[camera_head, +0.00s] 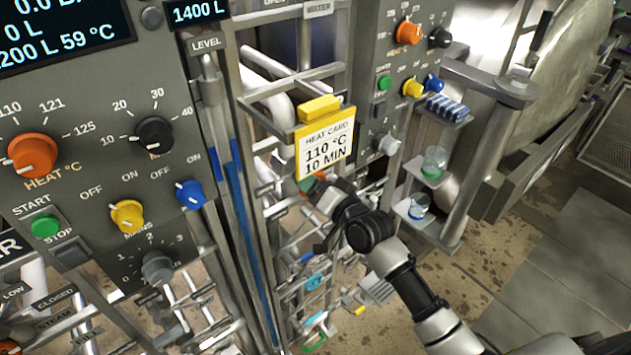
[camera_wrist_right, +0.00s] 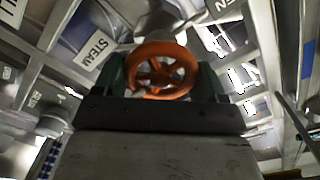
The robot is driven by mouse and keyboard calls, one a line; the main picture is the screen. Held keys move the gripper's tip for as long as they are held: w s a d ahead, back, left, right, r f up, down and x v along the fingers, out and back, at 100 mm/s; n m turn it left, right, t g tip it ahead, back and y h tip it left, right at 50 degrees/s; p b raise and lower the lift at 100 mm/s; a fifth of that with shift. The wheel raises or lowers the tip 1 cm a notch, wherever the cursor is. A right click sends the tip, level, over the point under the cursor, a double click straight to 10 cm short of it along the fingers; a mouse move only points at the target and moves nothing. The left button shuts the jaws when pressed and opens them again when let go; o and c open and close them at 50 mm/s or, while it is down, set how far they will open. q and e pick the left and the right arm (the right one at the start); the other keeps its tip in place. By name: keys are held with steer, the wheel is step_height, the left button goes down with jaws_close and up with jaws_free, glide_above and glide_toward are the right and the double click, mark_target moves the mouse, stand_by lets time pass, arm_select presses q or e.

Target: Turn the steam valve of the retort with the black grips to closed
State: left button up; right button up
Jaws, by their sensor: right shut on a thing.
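An orange-red handwheel (camera_wrist_right: 152,66) fills the upper middle of the right wrist view, beside a white STEAM label (camera_wrist_right: 97,47). My right gripper (camera_wrist_right: 163,84) has a finger on each side of the wheel and is shut on it. In the head view, my right gripper (camera_head: 322,202) reaches in among the pipes below the yellow heat card, and a small bit of the wheel (camera_head: 314,186) shows there, mostly hidden. I cannot make out black grips on this retort. The valve's exact position cannot be read. My left gripper is not in view.
A control panel (camera_head: 95,160) with knobs stands at the left, and a second panel (camera_head: 375,120) behind the heat card (camera_head: 325,142). Pipes and frame bars surround the gripper closely. Shelves with beakers (camera_head: 418,205) stand to its right. Open floor (camera_head: 520,260) lies at the right.

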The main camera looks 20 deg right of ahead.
stand_by(0.4)
steer(key=o, duration=0.9)
steer(key=b+v, duration=0.3)
steer(key=v, duration=0.7)
steer(key=shift+s+d, duration=0.15)
steer(key=shift+s, duration=0.25)
